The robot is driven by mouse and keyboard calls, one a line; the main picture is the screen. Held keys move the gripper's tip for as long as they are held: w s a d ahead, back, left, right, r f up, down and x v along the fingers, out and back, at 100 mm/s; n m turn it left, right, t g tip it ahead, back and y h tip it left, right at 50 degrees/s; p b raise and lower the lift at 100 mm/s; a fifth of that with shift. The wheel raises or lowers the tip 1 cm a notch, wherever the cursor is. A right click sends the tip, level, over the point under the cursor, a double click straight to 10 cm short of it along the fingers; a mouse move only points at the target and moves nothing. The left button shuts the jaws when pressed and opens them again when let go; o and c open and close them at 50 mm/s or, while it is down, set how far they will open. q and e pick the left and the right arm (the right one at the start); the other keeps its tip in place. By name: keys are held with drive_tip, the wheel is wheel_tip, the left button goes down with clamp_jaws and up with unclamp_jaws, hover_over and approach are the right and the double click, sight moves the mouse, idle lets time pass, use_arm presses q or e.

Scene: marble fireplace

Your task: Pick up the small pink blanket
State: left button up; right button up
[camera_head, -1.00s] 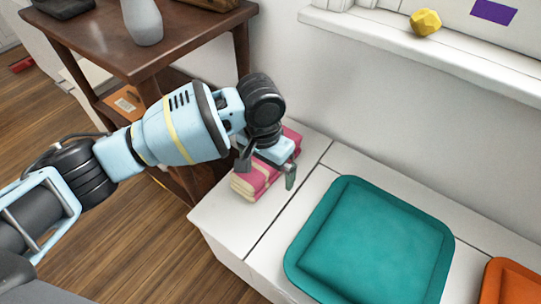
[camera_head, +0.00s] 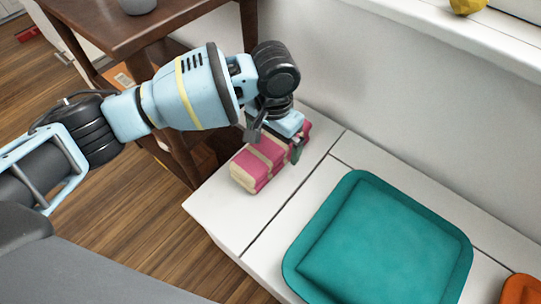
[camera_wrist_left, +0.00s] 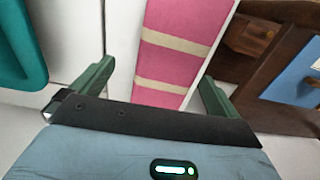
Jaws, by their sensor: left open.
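The small pink blanket (camera_head: 258,168) is folded into a bundle with cream bands and lies on the white ledge in the head view. In the left wrist view the pink blanket (camera_wrist_left: 180,45) runs up between the two green fingers. My left gripper (camera_head: 276,143) is open above the far part of the blanket, with a finger to each side of it. The same gripper shows in the left wrist view (camera_wrist_left: 155,85). The gripper hides part of the blanket's far end. I cannot tell whether the fingers touch it. My right gripper is not in view.
A teal cushion (camera_head: 385,240) lies on the white ledge (camera_head: 225,215) to the right of the blanket. An orange item (camera_head: 520,290) is at the lower right. A brown wooden table (camera_head: 110,30) stands behind my left arm. The wall rises behind the ledge.

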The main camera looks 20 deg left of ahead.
use_arm(q)
drive_tip(key=f+b, duration=0.3)
drive_tip(key=f, duration=0.2)
drive_tip(key=shift+s+f, duration=0.15)
drive_tip(key=shift+s, duration=0.05)
drive_tip(key=shift+c, duration=0.8)
drive_tip(key=c, duration=0.9)
